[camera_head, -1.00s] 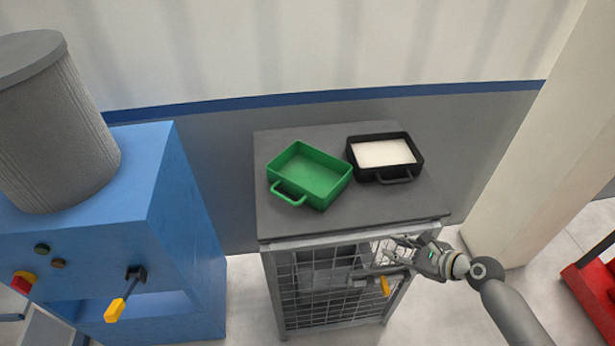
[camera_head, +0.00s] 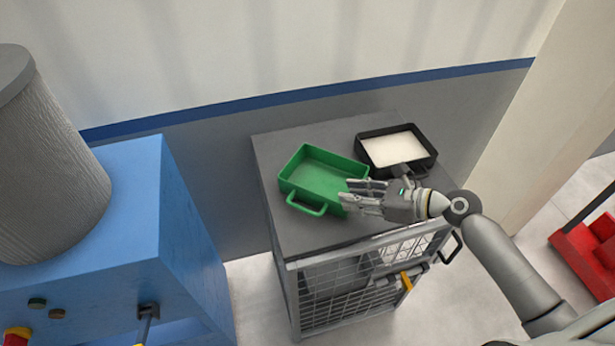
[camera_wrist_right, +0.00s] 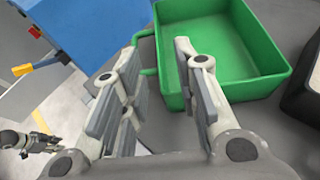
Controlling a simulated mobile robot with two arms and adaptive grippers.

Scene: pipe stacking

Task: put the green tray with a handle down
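The green tray (camera_head: 326,176) sits flat on the dark top of a wire-sided cart, its loop handle (camera_head: 306,208) facing the front. My right gripper (camera_head: 348,192) is open and empty at the tray's front right corner. In the right wrist view, the fingers (camera_wrist_right: 157,55) are spread, with the green tray (camera_wrist_right: 232,40) beyond them and part of its handle (camera_wrist_right: 148,71) showing between them. I cannot tell if a finger touches the tray. My left gripper (camera_wrist_right: 40,143) shows small at the lower left of that view, its fingers too small to judge.
A black tray (camera_head: 431,158) with white contents stands close to the right of the green one. A blue machine (camera_head: 130,215) with a grey cylinder is at the left, a wall behind. The cart top (camera_head: 290,232) is bare at the front left.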

